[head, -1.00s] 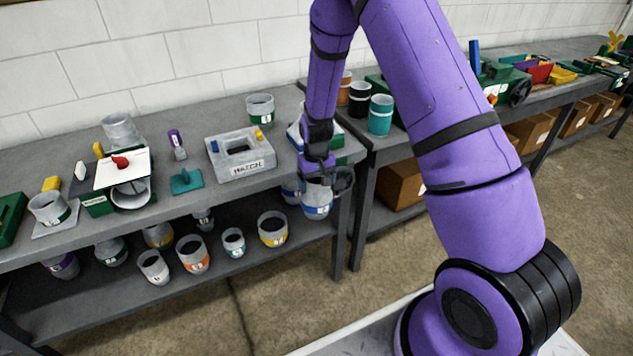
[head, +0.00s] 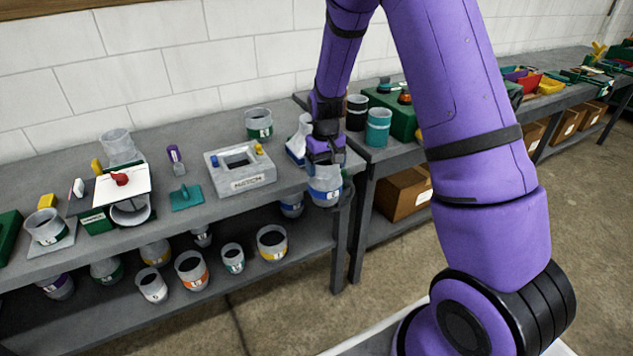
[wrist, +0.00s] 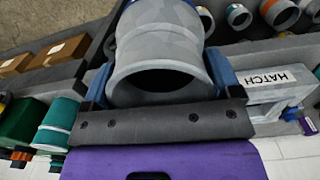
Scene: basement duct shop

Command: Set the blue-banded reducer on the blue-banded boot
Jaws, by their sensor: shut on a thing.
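My gripper (head: 326,158) is shut on a grey round reducer with a blue band (head: 325,188). It holds the reducer in front of the bench's right end, at about the height of the bench edge. In the wrist view the reducer (wrist: 160,55) sits between the two blue fingers of my gripper (wrist: 160,82), with its dark opening towards the camera. A pale fitting with blue at its lower part (head: 297,147), which looks like the blue-banded boot, stands on the bench just behind and left of my gripper. My gripper partly hides it.
A grey block marked HATCH (head: 240,178) stands left of the boot, with a green-banded collar (head: 258,123) behind it. Teal (head: 378,128) and black (head: 356,112) cups stand on the neighbouring bench. Several banded fittings fill the lower shelf (head: 225,292), including another blue-banded one (head: 291,207).

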